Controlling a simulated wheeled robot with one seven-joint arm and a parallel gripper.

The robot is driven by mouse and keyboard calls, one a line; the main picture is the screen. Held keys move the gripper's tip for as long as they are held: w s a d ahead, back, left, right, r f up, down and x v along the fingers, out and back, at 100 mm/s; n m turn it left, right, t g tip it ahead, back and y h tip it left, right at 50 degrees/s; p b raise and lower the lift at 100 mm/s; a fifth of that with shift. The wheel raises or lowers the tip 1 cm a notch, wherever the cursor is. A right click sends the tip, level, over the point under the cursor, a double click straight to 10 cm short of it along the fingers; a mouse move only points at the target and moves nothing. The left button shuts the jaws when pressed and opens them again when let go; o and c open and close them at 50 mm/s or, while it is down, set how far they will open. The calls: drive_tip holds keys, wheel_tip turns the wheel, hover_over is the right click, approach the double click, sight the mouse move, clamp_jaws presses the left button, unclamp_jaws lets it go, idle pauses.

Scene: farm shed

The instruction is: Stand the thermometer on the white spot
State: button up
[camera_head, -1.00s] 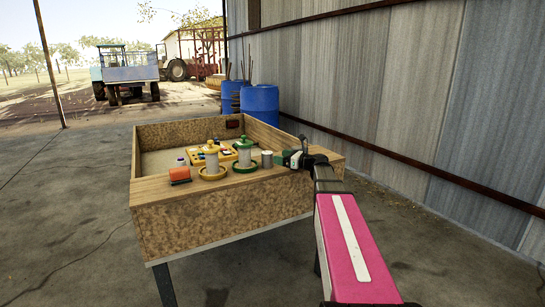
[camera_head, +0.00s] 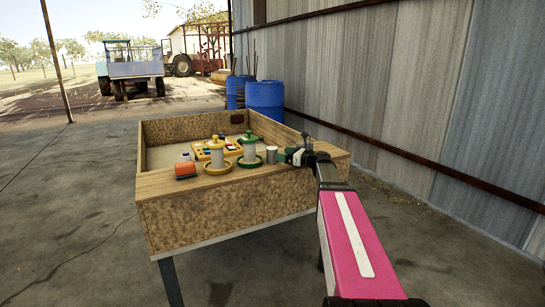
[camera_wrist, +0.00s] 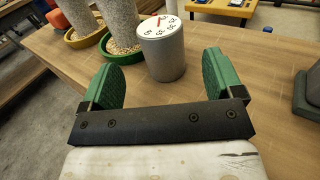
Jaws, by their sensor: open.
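The thermometer (camera_wrist: 163,50) is a short grey cylinder with a white dial and red needle on top. It stands upright on the wooden ledge (camera_wrist: 150,103), near its middle in the wrist view. In the head view the thermometer (camera_head: 271,155) is beside the green feeder. In the head view my gripper (camera_head: 291,156) is just right of the thermometer. I cannot make out the white spot in either view.
Yellow (camera_head: 217,158) and green (camera_head: 250,152) feeders stand left of the thermometer, close to it. An orange block (camera_head: 186,170) lies further left. A yellow tray (camera_head: 205,152) is behind. A grey-green object (camera_wrist: 307,100) stands at the wrist view's right edge.

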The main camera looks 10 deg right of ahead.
sight(273, 150)
drive_tip(key=x, duration=0.6)
drive_tip(key=shift+w+a+r, duration=0.1)
drive_tip(key=shift+w+a, duration=0.05)
drive_tip(key=shift+w, duration=0.1)
drive_tip(key=c, duration=1.1)
drive_tip(key=shift+r, duration=0.1)
drive_tip(key=shift+c, duration=0.2)
